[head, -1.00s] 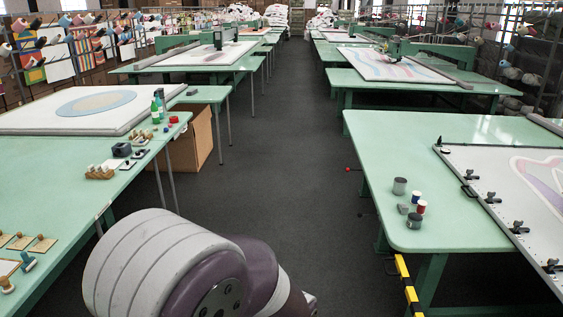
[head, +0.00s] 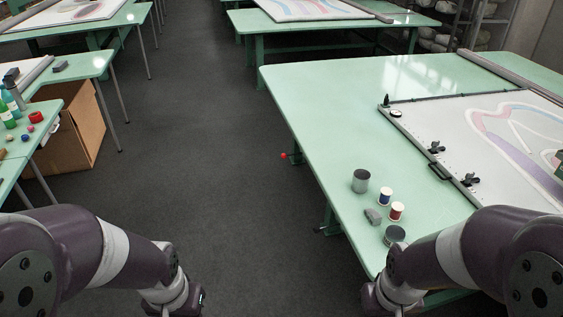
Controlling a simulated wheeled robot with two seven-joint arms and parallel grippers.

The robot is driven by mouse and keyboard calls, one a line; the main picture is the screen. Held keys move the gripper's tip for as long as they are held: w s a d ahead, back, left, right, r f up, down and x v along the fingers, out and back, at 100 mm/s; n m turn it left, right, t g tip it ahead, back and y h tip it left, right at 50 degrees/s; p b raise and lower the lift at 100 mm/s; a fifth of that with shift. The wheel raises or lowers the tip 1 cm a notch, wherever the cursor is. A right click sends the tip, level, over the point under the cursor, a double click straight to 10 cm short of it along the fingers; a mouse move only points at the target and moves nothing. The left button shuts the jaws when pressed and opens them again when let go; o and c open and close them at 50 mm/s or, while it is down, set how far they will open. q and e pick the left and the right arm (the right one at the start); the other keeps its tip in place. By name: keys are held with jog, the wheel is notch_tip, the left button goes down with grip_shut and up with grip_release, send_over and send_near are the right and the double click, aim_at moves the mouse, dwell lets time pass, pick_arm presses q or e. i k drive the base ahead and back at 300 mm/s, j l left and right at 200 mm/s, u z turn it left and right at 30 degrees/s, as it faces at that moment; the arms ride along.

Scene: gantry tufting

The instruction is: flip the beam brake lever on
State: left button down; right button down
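A small lever with a red ball knob (head: 284,156) sticks out from the left edge of the green table (head: 300,100) on the right. It is small, so its on or off position is hard to read. Lower on the same side, a short dark handle (head: 320,230) sticks out by the table leg. I cannot tell for certain which one is the brake lever; neither is touched. My two forearms come in from the bottom left and bottom right. Their wrists end at the bottom edge, and the gripper fingers are out of the picture.
On that table stand a grey tin (head: 361,181), a blue-and-white spool (head: 384,196), a red-and-white spool (head: 396,211) and a framed, clamped canvas (head: 480,150). A cardboard box (head: 75,130) sits under the left table. The dark floor aisle between the tables is clear.

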aim_at(283, 156)
jog(key=i+j+z, duration=0.25)
jog(key=i+j, duration=0.45)
jog(key=i, duration=0.3)
jog(key=i+j+z, duration=0.25)
jog(key=i+j, duration=0.6)
jog(key=i+j+z, duration=0.25)
jog(key=i+j, duration=0.65)
jog(key=j, duration=0.2)
